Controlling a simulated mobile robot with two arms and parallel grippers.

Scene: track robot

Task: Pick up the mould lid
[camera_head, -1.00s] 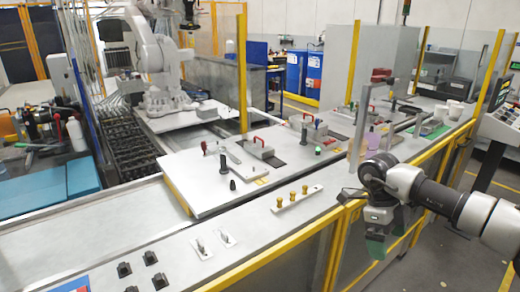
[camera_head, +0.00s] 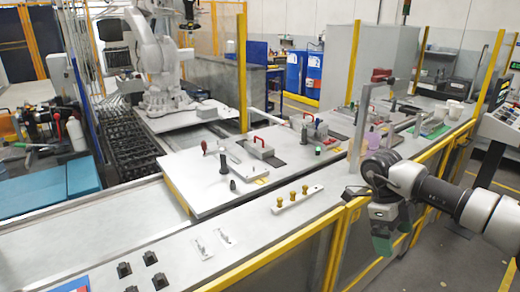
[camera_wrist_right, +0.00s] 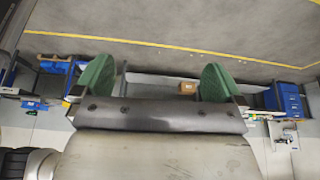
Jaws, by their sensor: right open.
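A grey block with a red handle (camera_head: 260,151), which looks like a mould lid, sits on the pale work plate in the middle of the head view. A second red handle (camera_head: 308,117) shows on a similar part further back; I cannot tell which is the mould lid. My right gripper (camera_head: 382,243) hangs at the lower right, in front of the bench's yellow front edge and well apart from both. In the right wrist view its green fingers (camera_wrist_right: 156,80) are spread with nothing between them. My left gripper is not in view.
The work plate (camera_head: 190,178) also carries a black upright peg (camera_head: 223,164). A white strip with yellow knobs (camera_head: 298,198) lies near the bench front. A grey post (camera_head: 358,135) stands behind my right wrist. White cups (camera_head: 454,109) stand at the far right.

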